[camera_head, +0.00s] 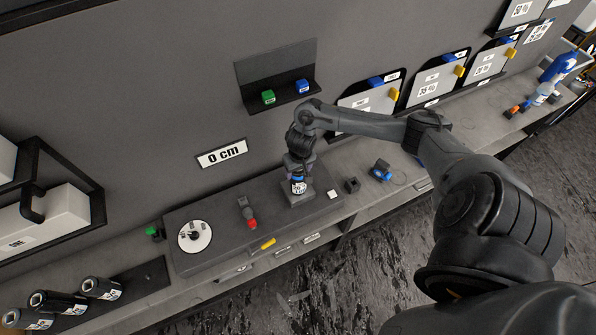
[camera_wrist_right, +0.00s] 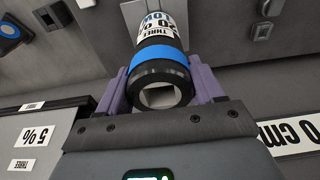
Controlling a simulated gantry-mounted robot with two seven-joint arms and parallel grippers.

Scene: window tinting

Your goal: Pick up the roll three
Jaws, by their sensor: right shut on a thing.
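Roll three (camera_wrist_right: 160,57) is a black cylinder with a blue band and a white label reading "THREE" in the right wrist view. Its open square-holed end faces the camera. My right gripper (camera_wrist_right: 162,88) is shut on it, with a purple finger on each side. In the head view the roll (camera_head: 298,187) shows small below the right gripper (camera_head: 298,174), over a grey square plate (camera_head: 293,201) on the dark work board. I cannot tell whether it touches the plate. My left gripper is not in view.
A wall shelf (camera_head: 282,95) holds green and blue blocks.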

